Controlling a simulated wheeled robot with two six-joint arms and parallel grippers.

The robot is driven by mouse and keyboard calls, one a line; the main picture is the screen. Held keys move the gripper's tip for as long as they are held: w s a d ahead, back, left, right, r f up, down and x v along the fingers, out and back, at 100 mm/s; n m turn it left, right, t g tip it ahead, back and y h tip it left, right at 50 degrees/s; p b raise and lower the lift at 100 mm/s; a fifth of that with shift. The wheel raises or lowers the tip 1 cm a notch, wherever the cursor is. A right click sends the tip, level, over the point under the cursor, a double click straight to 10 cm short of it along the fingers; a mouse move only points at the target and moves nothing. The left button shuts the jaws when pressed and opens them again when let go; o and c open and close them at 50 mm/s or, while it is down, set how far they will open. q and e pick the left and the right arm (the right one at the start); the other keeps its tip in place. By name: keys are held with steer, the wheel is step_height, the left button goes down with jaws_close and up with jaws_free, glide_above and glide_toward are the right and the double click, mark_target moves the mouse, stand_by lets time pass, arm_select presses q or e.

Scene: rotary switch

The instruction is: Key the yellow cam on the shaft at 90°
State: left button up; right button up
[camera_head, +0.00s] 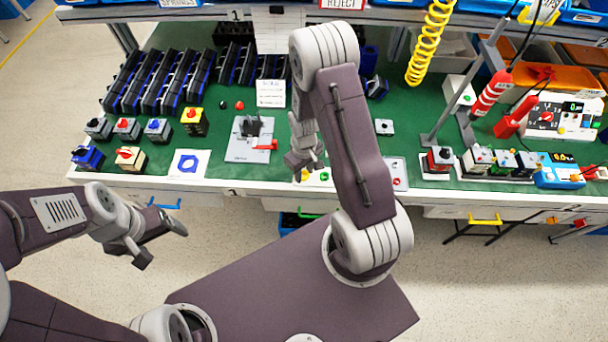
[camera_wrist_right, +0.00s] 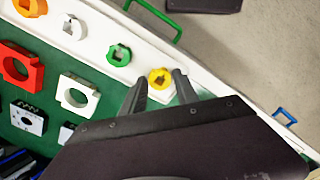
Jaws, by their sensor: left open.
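The yellow cam (camera_wrist_right: 160,78), a small ring with a dark central hole, lies on the white strip along the table's front edge. It also shows in the head view (camera_head: 304,175), partly hidden by my right gripper (camera_head: 304,158). In the right wrist view my right gripper (camera_wrist_right: 159,86) is open, its fingertips apart, with the cam between and just beyond them. I cannot tell whether they touch it. A grey fixture plate (camera_head: 240,153) carries a black block (camera_head: 251,126) and a red lever (camera_head: 268,147); the shaft is too small to make out. My left gripper (camera_head: 158,245) is open and empty, in front of the table.
A green cam (camera_wrist_right: 118,55), a white cam (camera_wrist_right: 74,27) and an orange cam (camera_wrist_right: 30,7) lie in line beside the yellow one. A red square ring (camera_wrist_right: 20,66) and a white one (camera_wrist_right: 78,97) lie behind. Switches (camera_head: 130,158) stand left; instruments (camera_head: 545,116) stand right.

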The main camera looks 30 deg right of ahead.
jaws_close()
steer(key=shift+r, duration=0.1)
steer(key=shift+r, duration=0.3)
step_height(320, 180, up, 4)
steer(key=shift+d+f, duration=0.1)
steer(key=s+d+r+b, duration=0.3)
steer(key=s+r, duration=0.3)
steer(key=s, duration=0.5)
steer(key=shift+d+r, duration=0.15)
steer(key=shift+r, duration=0.1)
